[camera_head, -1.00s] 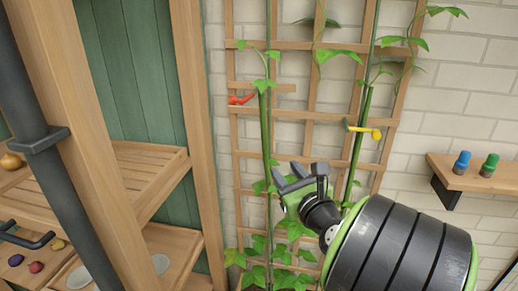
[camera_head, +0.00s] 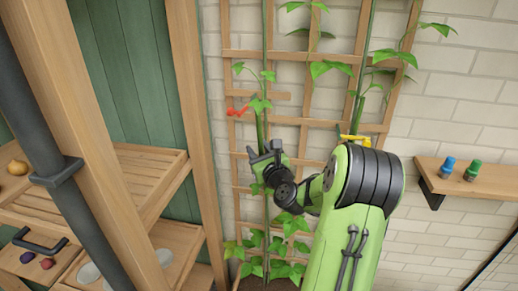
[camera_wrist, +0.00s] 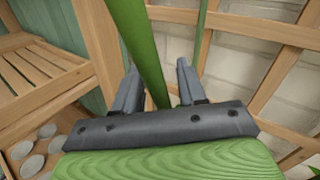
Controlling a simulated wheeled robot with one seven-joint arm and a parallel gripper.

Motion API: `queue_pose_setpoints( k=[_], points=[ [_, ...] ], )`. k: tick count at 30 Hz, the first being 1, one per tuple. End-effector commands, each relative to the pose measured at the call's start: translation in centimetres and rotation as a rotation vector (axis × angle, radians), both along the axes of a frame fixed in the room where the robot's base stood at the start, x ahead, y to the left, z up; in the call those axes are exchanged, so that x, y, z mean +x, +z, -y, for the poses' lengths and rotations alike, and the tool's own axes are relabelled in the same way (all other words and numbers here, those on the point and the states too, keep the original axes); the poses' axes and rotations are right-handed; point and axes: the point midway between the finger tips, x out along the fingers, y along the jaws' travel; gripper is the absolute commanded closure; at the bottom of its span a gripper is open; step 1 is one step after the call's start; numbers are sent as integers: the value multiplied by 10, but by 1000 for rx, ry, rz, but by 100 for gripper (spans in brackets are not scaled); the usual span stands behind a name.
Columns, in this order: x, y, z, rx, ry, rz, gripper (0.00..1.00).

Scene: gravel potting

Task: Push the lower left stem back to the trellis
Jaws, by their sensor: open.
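The wooden trellis (camera_head: 226,150) stands against the brick wall. The left green stem (camera_head: 260,128) runs up its left side, and its lower part is partly hidden behind my gripper (camera_head: 263,150). My gripper is open, at the lower left of the trellis. In the wrist view the thick stem (camera_wrist: 139,42) slants down between the two open fingers (camera_wrist: 156,80). I cannot tell whether either finger touches it. A thinner green stem (camera_wrist: 200,45) runs up farther back. A red clip (camera_head: 238,110) sits on the trellis left of the stem.
A right stem (camera_head: 360,100) with a yellow clip (camera_head: 355,139) is partly behind my arm. Wooden shelving (camera_head: 150,180) stands close on the left. A small wall shelf (camera_head: 480,183) with blue and green items is on the right. Leafy growth (camera_head: 285,235) fills the trellis foot.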

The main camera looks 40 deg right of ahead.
Motion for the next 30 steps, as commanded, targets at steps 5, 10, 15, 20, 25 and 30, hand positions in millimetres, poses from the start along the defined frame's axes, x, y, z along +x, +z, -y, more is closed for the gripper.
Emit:
queue_pose_setpoints(
  k=[5,10,15,20,25,30],
  points=[
    [0,0,0,0,0,-1,72],
    [-1,0,0,-1,0,-1,98],
    [-1,0,0,-1,0,-1,100],
    [-1,0,0,1,0,-2,100],
    [4,8,7,21,1,-16,100],
    [13,15,18,61,0,-44,100]
  ],
)
